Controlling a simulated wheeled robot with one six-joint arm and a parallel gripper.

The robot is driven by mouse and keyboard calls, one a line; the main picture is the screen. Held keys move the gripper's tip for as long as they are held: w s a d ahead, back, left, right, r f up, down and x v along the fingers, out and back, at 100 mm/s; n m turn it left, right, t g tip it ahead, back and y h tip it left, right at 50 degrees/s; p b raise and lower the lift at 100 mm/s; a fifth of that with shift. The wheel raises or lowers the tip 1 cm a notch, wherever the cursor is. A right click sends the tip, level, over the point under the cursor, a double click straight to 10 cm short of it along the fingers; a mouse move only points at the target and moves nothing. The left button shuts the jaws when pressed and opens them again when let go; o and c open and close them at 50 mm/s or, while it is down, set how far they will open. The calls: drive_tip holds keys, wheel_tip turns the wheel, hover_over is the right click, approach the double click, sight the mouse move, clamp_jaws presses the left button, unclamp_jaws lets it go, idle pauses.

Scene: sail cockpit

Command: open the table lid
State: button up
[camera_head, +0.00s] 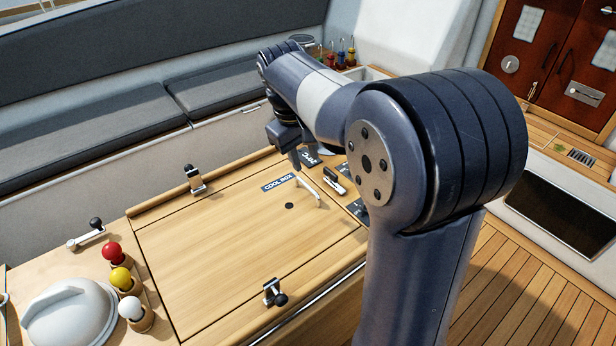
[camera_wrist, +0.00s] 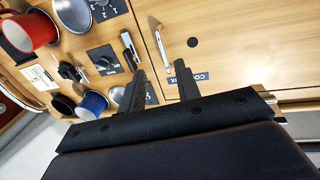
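The table lid (camera_head: 225,245) is a flat light-wood panel, lying shut and flush with the table top. It has a "COOL BOX" label (camera_head: 279,183), a small dark hole (camera_head: 289,205) and a pale bar handle (camera_head: 309,191) near its far right edge. My gripper (camera_head: 297,157) is above the table by that edge, near the handle. In the wrist view, the two dark fingers (camera_wrist: 165,72) are apart with nothing held. The handle (camera_wrist: 160,45) lies ahead between their tips, apparently not touched. The lid (camera_wrist: 255,35) fills the right side there.
Black-knobbed latches stand at the lid's left edge (camera_head: 194,180) and near edge (camera_head: 273,294). A silver-black lever (camera_head: 333,180) sits beside the handle. Coloured balls and a white dome (camera_head: 70,318) are at front left. Red (camera_wrist: 30,32) and blue (camera_wrist: 92,104) cups stand beyond the fingers.

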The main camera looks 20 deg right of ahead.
sight(313, 191)
drive_tip(key=f, duration=0.3)
drive_tip(key=d+f, duration=0.1)
drive_tip(key=f, duration=0.2)
drive_tip(key=d+f, duration=0.1)
drive_tip(key=f, duration=0.3)
drive_tip(key=shift+w+p, duration=0.25)
drive_tip(key=shift+p, duration=0.05)
clamp_jaws()
